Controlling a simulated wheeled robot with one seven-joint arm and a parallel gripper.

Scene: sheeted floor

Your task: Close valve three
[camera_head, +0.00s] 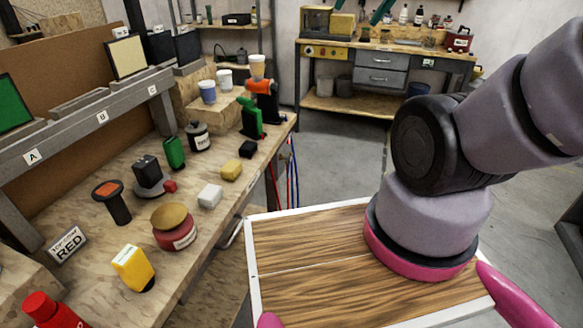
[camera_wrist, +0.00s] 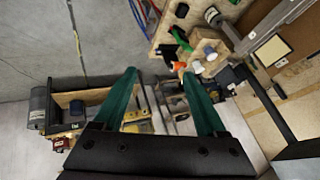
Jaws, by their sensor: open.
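I can make out no valve, and no mark for a valve three, in either view. My gripper (camera_wrist: 160,73) is open and empty in the wrist view, with its two teal fingers spread apart. The teal fingertips also reach in at the top edge of the head view, in front of the far workbench (camera_head: 385,44). The fingers touch nothing that I can see. Red and blue hoses (camera_head: 286,170) hang beside the near wooden bench (camera_head: 215,232) in the head view. What they connect to is hidden.
A rack marked A, B, C (camera_head: 90,125) stands behind. Concrete floor (camera_head: 340,150) is clear between benches.

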